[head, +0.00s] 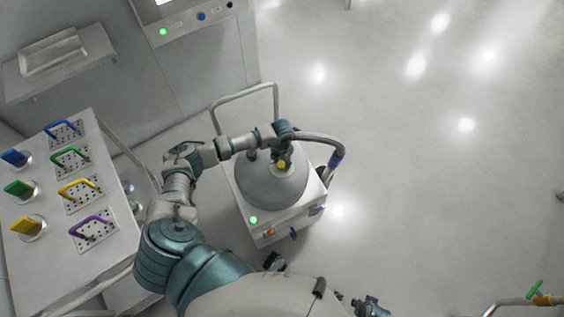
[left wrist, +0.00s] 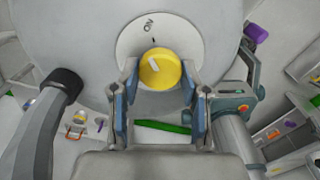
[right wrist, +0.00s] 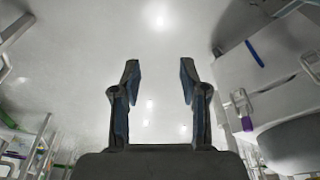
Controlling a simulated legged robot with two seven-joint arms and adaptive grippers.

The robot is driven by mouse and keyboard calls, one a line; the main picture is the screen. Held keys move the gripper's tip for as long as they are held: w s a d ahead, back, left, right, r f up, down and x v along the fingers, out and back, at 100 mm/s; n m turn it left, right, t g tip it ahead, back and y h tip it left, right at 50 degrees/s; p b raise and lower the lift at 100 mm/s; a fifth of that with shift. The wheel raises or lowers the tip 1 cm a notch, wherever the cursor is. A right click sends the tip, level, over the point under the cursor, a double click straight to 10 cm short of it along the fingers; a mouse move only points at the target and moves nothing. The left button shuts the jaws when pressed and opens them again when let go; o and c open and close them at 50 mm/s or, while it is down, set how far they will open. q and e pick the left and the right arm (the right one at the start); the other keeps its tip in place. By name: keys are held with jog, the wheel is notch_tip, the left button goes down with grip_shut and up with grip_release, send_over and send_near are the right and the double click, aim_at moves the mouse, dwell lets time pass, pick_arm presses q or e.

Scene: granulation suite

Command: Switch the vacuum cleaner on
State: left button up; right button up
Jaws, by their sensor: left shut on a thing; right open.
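The vacuum cleaner (head: 268,190) is a grey dome on a white wheeled base, right of my left arm. On its top sits a yellow knob (head: 281,164). In the left wrist view the knob (left wrist: 160,70) sits on a pale round plate (left wrist: 188,42) marked ON, with a short black tick below the word. The knob's white pointer line slants toward upper left, not quite along the tick. My left gripper (left wrist: 160,85) is shut on the knob, a finger on each side. My right gripper (right wrist: 158,80) is open and empty, apart from the vacuum.
A hose (head: 322,137) curves off the vacuum's top to the right, and a push handle (head: 245,92) rises behind. A green lamp (head: 253,219) glows on the base. A table (head: 60,262) with coloured handles stands left.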

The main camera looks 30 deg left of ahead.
aim_at(282, 162)
pick_arm(q)
jog(key=shift+w+a+r+m, duration=0.1)
jog(key=shift+w+m, duration=0.15)
jog(key=shift+m, duration=0.55)
pick_arm(e)
jog(key=shift+r, duration=0.25)
jog(key=shift+w+r, duration=0.1)
jog(key=shift+r, duration=0.1)
pick_arm(q)
jog(key=o, duration=1.1)
jog(key=shift+o, duration=0.2)
pick_arm(e)
jog(key=shift+f, duration=0.2)
pick_arm(q)
jog(key=shift+s, duration=0.1)
notch_tip(282, 162, up, 12)
pick_arm(e)
jog(key=shift+r, duration=0.1)
pick_arm(q)
jog(key=shift+f, duration=0.2)
